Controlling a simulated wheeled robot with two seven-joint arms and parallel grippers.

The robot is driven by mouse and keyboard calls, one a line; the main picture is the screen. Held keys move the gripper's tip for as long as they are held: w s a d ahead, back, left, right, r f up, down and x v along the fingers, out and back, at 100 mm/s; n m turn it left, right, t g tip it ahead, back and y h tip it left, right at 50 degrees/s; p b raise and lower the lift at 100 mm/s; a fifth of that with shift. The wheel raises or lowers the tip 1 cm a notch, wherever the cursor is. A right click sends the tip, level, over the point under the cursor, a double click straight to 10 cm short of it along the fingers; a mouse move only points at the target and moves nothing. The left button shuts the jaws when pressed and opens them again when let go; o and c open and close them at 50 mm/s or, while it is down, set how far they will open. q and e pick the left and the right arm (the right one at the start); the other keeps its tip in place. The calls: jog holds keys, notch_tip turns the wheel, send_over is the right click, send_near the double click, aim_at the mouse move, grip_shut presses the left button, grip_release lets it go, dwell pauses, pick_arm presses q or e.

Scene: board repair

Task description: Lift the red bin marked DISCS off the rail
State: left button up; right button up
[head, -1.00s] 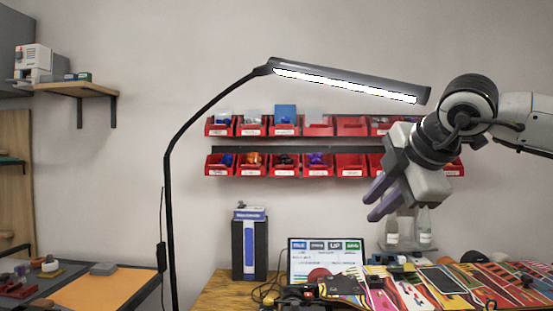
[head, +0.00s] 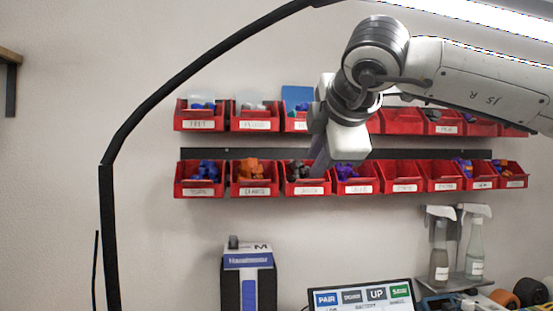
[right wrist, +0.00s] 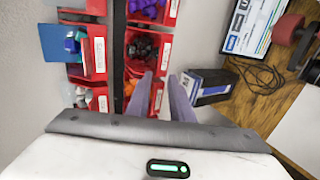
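Two rows of red bins hang on the wall. I cannot read DISCS with certainty on any label. The lower-row bin with dark parts (head: 305,189) has a blurred label; it also shows in the right wrist view (right wrist: 146,63), just beyond my fingertips. My right gripper (head: 320,168) is in front of that bin in the head view, its fingers pointing down at the bin's right part. In the right wrist view the gripper (right wrist: 162,77) is open, with an empty gap between its purple-grey fingers. Whether a finger touches the bin I cannot tell. My left gripper is not in view.
Neighbouring bins hold orange parts (head: 253,189) and purple parts (head: 355,189). A dark rail (head: 230,153) runs between the rows. A black lamp arm (head: 107,220) stands at left. Below are a blue-and-black box (head: 248,285), a screen (head: 362,297) and spray bottles (head: 440,250).

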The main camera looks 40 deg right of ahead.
aim_at(305, 180)
jog(key=x, duration=0.8)
jog(key=shift+w+d+f, duration=0.2)
jog(key=shift+w, duration=0.1)
jog(key=shift+w+d+f, duration=0.1)
jog(key=shift+w+d, duration=0.1)
jog(key=shift+w, duration=0.2)
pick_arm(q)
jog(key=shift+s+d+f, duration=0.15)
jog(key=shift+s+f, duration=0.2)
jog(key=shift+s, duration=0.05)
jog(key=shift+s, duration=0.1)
pick_arm(e)
grip_shut()
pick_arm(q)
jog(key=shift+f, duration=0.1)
